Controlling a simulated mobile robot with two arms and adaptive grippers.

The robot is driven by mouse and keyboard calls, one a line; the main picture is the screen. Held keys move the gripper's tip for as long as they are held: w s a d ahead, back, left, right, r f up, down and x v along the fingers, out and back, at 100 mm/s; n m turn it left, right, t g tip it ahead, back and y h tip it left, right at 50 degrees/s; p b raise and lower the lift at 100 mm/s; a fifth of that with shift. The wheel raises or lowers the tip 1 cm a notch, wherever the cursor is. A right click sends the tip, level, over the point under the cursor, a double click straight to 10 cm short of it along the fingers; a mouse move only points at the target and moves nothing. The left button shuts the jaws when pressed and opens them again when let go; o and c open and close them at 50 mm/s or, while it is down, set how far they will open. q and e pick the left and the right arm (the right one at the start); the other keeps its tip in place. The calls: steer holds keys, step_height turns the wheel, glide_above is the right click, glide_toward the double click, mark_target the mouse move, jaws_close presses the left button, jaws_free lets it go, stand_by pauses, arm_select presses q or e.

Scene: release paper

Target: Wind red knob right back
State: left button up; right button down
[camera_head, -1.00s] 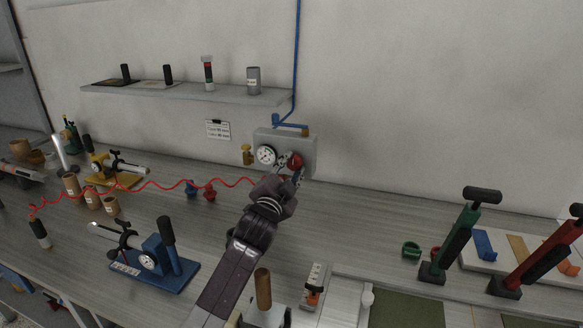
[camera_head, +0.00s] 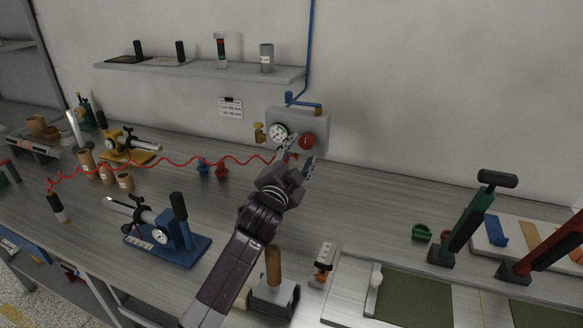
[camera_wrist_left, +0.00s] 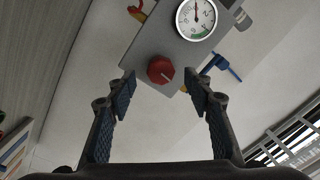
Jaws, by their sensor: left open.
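The red knob (camera_head: 306,141) sits on the front of a grey wall box, right of a round white dial gauge (camera_head: 278,132). In the left wrist view the knob (camera_wrist_left: 161,70) shows a pale pointer line, with the gauge (camera_wrist_left: 196,17) beside it. My left gripper (camera_head: 299,155) is open and empty, just in front of and below the knob in the head view. In the left wrist view its fingertips (camera_wrist_left: 160,86) stand apart, one on each side of the knob's line but short of it, with clear space between. My right gripper is not in view.
A brass fitting (camera_head: 259,133) sits left of the gauge, and a blue pipe with a blue lever valve (camera_head: 302,102) joins the box top. A red coiled hose (camera_head: 170,158) runs left from near the box.

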arm_select(q)
steer(key=v, duration=0.8)
steer(key=shift+s, duration=0.15)
steer(key=shift+f, duration=0.1)
